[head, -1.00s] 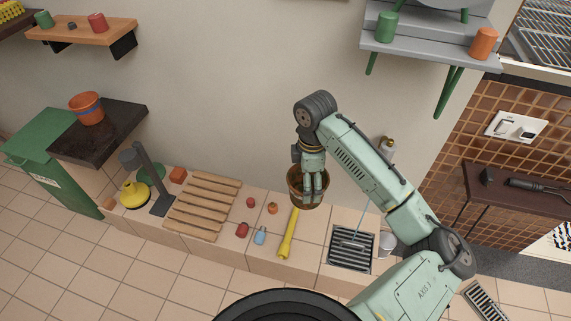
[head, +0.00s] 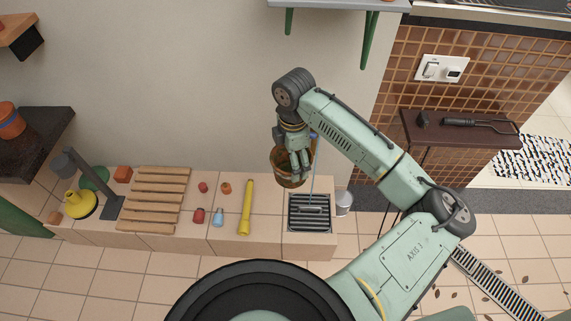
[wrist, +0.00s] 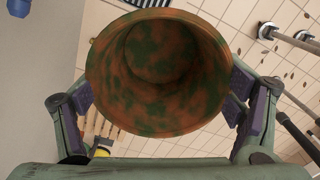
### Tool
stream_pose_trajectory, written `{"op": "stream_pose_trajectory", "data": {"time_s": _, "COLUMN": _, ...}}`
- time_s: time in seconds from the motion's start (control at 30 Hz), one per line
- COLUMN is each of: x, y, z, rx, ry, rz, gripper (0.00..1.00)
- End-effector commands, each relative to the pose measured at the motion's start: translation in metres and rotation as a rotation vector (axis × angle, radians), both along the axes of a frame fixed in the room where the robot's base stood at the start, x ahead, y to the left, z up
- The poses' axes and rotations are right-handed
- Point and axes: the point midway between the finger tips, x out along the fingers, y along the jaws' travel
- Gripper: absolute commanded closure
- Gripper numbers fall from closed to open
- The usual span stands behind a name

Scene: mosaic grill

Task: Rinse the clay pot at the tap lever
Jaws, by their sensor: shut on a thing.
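My gripper (head: 296,163) is shut on the clay pot (head: 289,178) and holds it above the ledge, left of the drain grate (head: 310,224). In the wrist view the pot (wrist: 158,72) shows its open mouth between both fingers, with dark green patches over the orange-brown inside. A small blue part (head: 313,135), perhaps the tap lever, shows behind my arm at the wall; the rest of the tap is hidden. A blue part also shows at the top left of the wrist view (wrist: 18,6). A thin pale blue streak runs down toward the grate, just right of the pot.
A metal cup (head: 343,203) stands right of the grate. A yellow tool (head: 246,208), small bottles (head: 218,217), a wooden slat rack (head: 158,198) and a lamp-like stand (head: 88,180) occupy the ledge leftward. A dark side table (head: 460,129) stands right.

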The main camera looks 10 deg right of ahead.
Motion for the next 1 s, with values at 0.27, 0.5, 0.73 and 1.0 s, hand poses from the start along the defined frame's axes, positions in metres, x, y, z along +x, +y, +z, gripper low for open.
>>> {"op": "stream_pose_trajectory", "data": {"time_s": 0.27, "x": 0.018, "y": -0.021, "z": -0.007, "rx": -0.002, "ry": -0.001, "rz": -0.001, "gripper": 0.46}}
{"op": "stream_pose_trajectory", "data": {"time_s": 0.5, "x": 0.034, "y": -0.039, "z": -0.012, "rx": -0.002, "ry": 0.000, "rz": -0.001, "gripper": 0.46}}
{"op": "stream_pose_trajectory", "data": {"time_s": 0.73, "x": 0.048, "y": -0.055, "z": -0.015, "rx": 0.001, "ry": -0.001, "rz": -0.001, "gripper": 0.46}}
{"op": "stream_pose_trajectory", "data": {"time_s": 1.0, "x": 0.060, "y": -0.068, "z": -0.018, "rx": -0.001, "ry": 0.000, "rz": 0.000, "gripper": 0.46}}
